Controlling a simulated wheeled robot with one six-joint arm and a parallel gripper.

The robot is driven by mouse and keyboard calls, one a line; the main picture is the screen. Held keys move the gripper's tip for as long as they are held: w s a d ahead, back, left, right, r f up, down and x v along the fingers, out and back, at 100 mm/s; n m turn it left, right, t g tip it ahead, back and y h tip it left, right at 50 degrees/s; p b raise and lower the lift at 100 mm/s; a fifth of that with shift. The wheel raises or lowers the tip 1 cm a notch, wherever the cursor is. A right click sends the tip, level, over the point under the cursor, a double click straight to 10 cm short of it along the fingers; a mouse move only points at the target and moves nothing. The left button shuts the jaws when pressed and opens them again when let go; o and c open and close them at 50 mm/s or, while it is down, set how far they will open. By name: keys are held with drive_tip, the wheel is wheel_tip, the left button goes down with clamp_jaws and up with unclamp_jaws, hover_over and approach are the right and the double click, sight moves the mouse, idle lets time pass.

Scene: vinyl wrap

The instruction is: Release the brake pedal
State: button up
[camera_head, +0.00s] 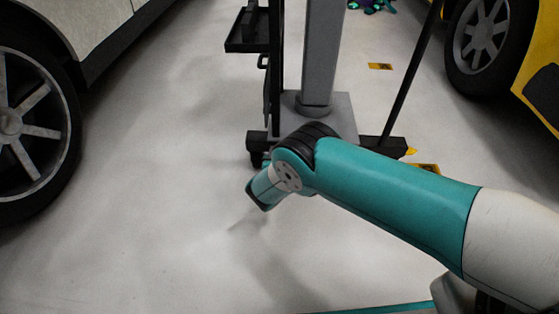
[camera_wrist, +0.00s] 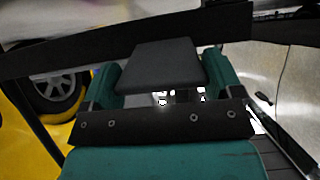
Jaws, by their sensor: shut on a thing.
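A dark grey, flat, tapered pad, which looks like the brake pedal (camera_wrist: 168,66), fills the middle of the wrist view. My gripper (camera_wrist: 163,78) has its teal fingers on both sides of this pad and is shut on it. A long dark bar (camera_wrist: 60,58) crosses just behind and above the pad. In the head view the wheeled stand (camera_head: 340,112) is beyond my arm. My wrist points down in front of its base; my fingertips and the pedal are hidden there.
A car wheel (camera_head: 30,130) is at the left and a yellow car (camera_head: 540,75) at the right. A dark tray (camera_head: 246,32) sticks out from the stand, and a thin black pole (camera_head: 410,70) slants beside it. The pale floor (camera_head: 150,210) at left is clear.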

drive_tip(key=o, duration=1.1)
drive_tip(key=shift+w, duration=0.1)
drive_tip(key=p+v, duration=0.9)
drive_tip(key=v, duration=0.8)
drive_tip(key=shift+r, duration=0.25)
